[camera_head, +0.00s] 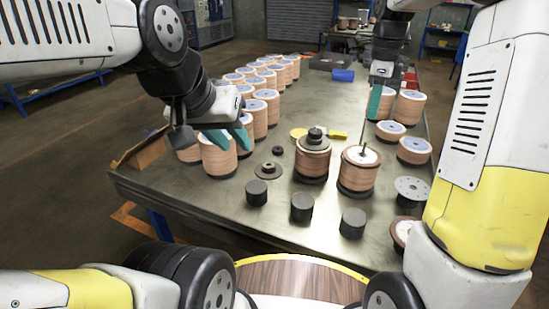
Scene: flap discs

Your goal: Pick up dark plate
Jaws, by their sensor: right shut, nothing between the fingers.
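A dark flanged plate (267,170) with a raised hub lies flat on the table, left of centre. Another dark plate with a knob (314,137) sits on top of a copper-brown disc stack (312,160). I cannot tell which of them is the task's dark plate. My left gripper (229,138) is open, its teal fingers apart above the front of the left disc stacks, behind and left of the flanged plate. My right gripper (380,103) is shut and empty, above the table's right side, behind a stack with a thin upright rod (360,165).
Three black cylinders (301,207) stand along the table's front. Rows of disc stacks (266,100) fill the left side. More stacks (414,150) and a grey holed disc (412,188) are at right. A blue cylinder (343,75) lies at the back. The table's middle (320,104) is clear.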

